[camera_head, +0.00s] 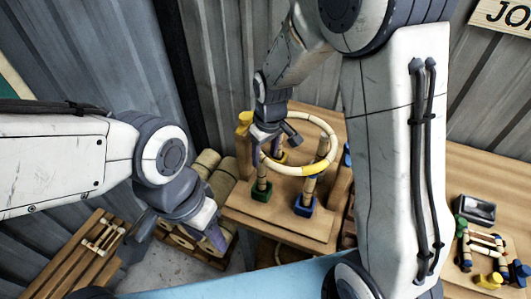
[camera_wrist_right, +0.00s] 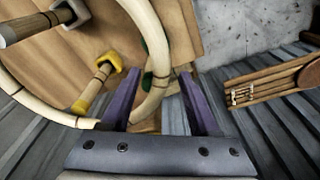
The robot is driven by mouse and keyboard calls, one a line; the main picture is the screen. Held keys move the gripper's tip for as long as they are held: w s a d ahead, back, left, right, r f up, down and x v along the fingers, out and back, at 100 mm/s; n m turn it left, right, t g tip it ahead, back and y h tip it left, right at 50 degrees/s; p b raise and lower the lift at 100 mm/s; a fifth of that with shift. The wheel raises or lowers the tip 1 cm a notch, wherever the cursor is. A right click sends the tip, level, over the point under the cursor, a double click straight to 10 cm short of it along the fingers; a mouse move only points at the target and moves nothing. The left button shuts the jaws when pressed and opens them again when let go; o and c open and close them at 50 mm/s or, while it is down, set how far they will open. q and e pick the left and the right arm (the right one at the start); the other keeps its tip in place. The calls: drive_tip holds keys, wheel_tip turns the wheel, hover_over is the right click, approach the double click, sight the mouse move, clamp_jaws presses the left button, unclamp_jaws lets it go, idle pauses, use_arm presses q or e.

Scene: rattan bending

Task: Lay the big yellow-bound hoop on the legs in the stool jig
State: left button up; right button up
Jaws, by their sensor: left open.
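The big pale hoop (camera_head: 332,128) with a yellow binding (camera_head: 316,169) is level above the wooden stool jig (camera_head: 285,222) in the head view. Legs stand below it in a green socket (camera_head: 261,191) and a blue socket (camera_head: 304,206), with a yellow one farther back. I cannot tell whether the hoop touches the leg tops. My right gripper (camera_head: 272,142) is at the hoop's left side. In the right wrist view the hoop (camera_wrist_right: 160,88) passes between its spread purple fingers, with gaps beside it. My left gripper (camera_head: 178,238) is open and empty, left of the jig.
Rolled bundles (camera_head: 208,172) lie left of the jig. A slatted wooden bench (camera_head: 88,250) stands at lower left. On the right bench are a metal tray (camera_head: 475,209) and small coloured parts (camera_head: 487,250). A corrugated wall closes the back.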

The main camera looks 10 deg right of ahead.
drive_tip(key=shift+r, duration=0.1)
wheel_tip(320, 180, up, 11)
drive_tip(key=s+b, duration=0.1)
drive_tip(key=b, duration=0.1)
drive_tip(key=s+a+f+n, duration=0.1)
drive_tip(key=s+a+f, duration=0.1)
drive_tip(key=s, duration=0.9)
drive_tip(key=s+a+f+g, duration=0.1)
drive_tip(key=s+a+f, duration=0.1)
drive_tip(key=s, duration=1)
drive_tip(key=shift+a+f+n, duration=0.15)
drive_tip(key=shift+a+n, duration=0.25)
drive_tip(key=shift+a, duration=0.3)
wheel_tip(320, 180, down, 4)
drive_tip(key=b, duration=0.4)
drive_tip(key=shift+f, duration=0.2)
drive_tip(key=shift+c, duration=0.4)
